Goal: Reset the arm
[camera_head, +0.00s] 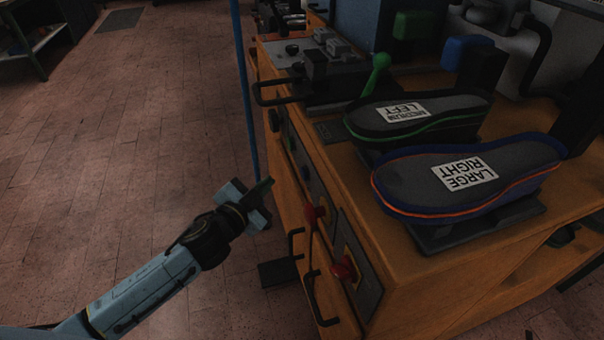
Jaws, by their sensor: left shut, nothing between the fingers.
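My left arm comes in from the lower left. My left gripper (262,186) is shut and empty, held in the air over the floor, left of the press's orange front panel (291,170). It looks apart from the panel. My right gripper is not in view. A shoe sole labelled medium left (450,112), dark with a green edge, rests on the machine top. A sole labelled large right (515,174), dark with blue and orange edges, rests nearer on a dark plate.
Red knobs (345,268) and black handles (316,300) stick out from the front panel near my gripper. A blue vertical pole (243,80) stands left of the machine. The tiled floor (120,160) at left is clear.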

